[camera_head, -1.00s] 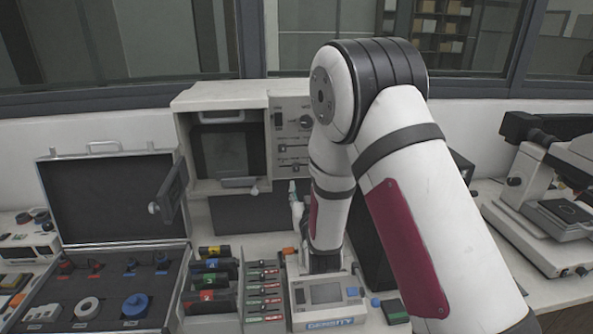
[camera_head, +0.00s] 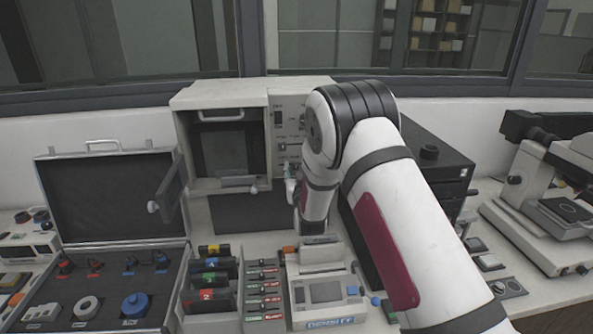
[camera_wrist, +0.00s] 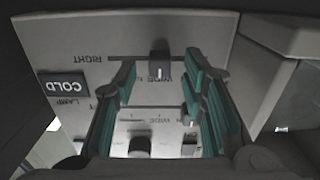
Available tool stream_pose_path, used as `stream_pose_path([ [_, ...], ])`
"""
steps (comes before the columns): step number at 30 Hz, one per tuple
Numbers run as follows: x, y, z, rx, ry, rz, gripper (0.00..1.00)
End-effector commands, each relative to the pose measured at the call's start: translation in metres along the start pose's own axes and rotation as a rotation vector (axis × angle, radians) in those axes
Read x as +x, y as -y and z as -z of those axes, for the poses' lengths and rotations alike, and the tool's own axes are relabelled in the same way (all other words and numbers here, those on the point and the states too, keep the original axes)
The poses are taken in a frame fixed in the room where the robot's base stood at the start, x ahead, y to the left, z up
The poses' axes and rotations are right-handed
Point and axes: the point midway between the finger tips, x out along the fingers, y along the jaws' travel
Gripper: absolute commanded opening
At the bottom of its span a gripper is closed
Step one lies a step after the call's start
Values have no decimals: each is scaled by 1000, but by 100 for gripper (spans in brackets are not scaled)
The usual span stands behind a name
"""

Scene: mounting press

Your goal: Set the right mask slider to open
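The control panel (camera_head: 283,102) is on the right front of the beige press. In the wrist view it appears upside down, with the word RIGHT beside the upper slot. The right mask slider's dark knob (camera_wrist: 160,65) sits about midway along that slot. My gripper (camera_wrist: 161,72) is open, its teal fingers on either side of this knob with gaps on both sides. I cannot tell how deep the fingertips are relative to the knob. In the head view my gripper (camera_head: 291,184) is low at the panel, partly hidden by my arm, and the slider is hidden.
A second slider knob (camera_wrist: 188,115) is close to the right finger in the wrist view, and a round dark knob (camera_wrist: 140,147) is below. A COLD lamp label (camera_wrist: 64,86) is at left. The open press door (camera_head: 170,188) juts out left of the panel.

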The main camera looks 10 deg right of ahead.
Motion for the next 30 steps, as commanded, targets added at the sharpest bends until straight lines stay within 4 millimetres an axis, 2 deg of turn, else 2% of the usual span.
stream_pose_path([
  [4, 10, 0, -1, 0, 1, 0, 38],
  [13, 11, 0, 0, 0, 1, 0, 38],
  [14, 11, 0, 0, 0, 1, 0, 34],
  [18, 11, 0, 0, 0, 1, 0, 2],
  [26, 11, 2, 0, 1, 1, 1, 0],
  [30, 12, 21, 0, 1, -1, 3, 0],
])
